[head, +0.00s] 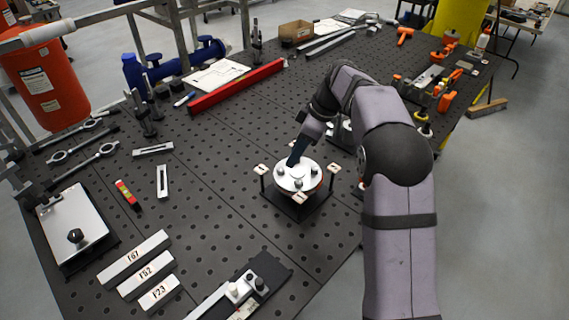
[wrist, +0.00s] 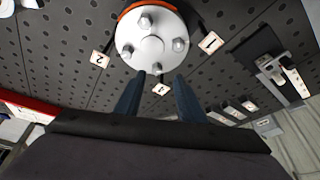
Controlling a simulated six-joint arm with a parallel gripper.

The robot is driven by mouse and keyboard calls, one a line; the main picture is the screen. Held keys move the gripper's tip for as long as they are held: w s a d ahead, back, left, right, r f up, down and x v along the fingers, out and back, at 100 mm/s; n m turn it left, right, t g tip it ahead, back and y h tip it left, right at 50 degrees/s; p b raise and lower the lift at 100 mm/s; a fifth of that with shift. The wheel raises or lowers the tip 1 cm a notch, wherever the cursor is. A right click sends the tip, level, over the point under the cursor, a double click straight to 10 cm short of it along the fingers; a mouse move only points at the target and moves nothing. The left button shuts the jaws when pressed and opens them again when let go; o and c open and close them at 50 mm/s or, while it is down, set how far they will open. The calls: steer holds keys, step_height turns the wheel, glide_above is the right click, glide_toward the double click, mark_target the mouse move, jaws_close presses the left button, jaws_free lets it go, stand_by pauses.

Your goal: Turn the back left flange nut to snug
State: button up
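A round silver flange (head: 298,177) with a raised centre sits on a dark square base on the perforated table. Several nuts stand around its face, among them a left nut (head: 281,171) and a front nut (head: 299,184). The flange (wrist: 151,36) also shows at the top of the wrist view, with a nut (wrist: 180,45) on its right. My gripper (head: 292,163) is over the flange's back left edge and partly hides that area. Contact with a nut cannot be told.
Numbered white tags on posts surround the flange, one (head: 262,169) at its left. A long red bar (head: 237,88) lies behind. Labelled bars (head: 146,274) and a black-and-silver clamp (head: 240,290) lie in front.

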mark_target(282, 169)
steer(key=shift+w+a+r+n, duration=0.2)
steer(key=shift+w+n, duration=0.1)
steer(key=shift+w, duration=0.1)
steer(key=shift+f, duration=0.15)
steer(key=shift+p+x, duration=1.45)
steer(key=shift+x, duration=2.15)
jaws_close()
